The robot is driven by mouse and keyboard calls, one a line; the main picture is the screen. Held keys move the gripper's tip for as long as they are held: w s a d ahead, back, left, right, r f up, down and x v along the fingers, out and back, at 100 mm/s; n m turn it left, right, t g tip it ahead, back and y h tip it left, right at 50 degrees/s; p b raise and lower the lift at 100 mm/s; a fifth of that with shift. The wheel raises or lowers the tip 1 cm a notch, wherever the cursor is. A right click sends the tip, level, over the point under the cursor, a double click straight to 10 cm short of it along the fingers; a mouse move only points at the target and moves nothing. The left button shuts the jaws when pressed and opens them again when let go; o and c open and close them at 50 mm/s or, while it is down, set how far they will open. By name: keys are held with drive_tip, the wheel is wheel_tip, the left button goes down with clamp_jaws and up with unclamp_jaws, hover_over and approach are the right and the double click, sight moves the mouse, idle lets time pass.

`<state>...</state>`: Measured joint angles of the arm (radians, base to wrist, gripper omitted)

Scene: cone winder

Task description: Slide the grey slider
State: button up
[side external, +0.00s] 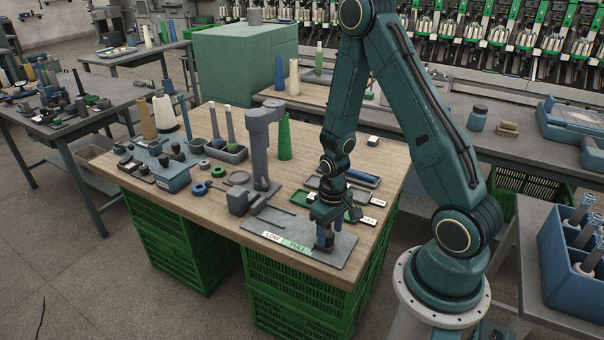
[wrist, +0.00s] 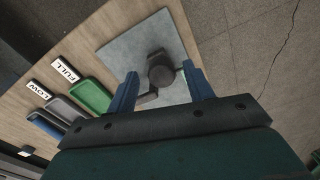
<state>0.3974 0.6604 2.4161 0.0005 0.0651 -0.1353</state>
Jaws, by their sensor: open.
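In the wrist view my gripper (wrist: 160,80) is open, with one finger on each side of the knob. I cannot tell whether either finger touches it. In the side view the fingers mostly hide the slider.
A green tray (wrist: 90,97) and other shallow trays lie beside the plate. A grey upright post (side external: 265,150) and a grey block (side external: 238,203) stand to the left. Green crates (side external: 285,290) are below.

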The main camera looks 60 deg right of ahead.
wheel_tip(320, 180, up, 13)
idle(0.8)
drive_tip(key=shift+f, duration=0.1)
drive_tip(key=s+a+r+n+t, duration=0.1)
drive_tip(key=s+a+r+t, duration=0.1)
drive_tip(key=r, duration=0.4)
drive_tip(key=s+a+r+n+t, duration=0.1)
drive_tip(key=s+a+r, duration=0.3)
drive_tip(key=r, duration=0.3)
drive_tip(key=s+a+r+n+t, duration=0.1)
drive_tip(key=s+a+r+t, duration=0.1)
drive_tip(key=a+r, duration=0.3)
drive_tip(key=shift+s+a+r+t, duration=0.25)
drive_tip(key=shift+s+r+t, duration=0.05)
drive_tip(key=shift+s+r, duration=0.5)
drive_tip(key=shift+o, duration=0.5)
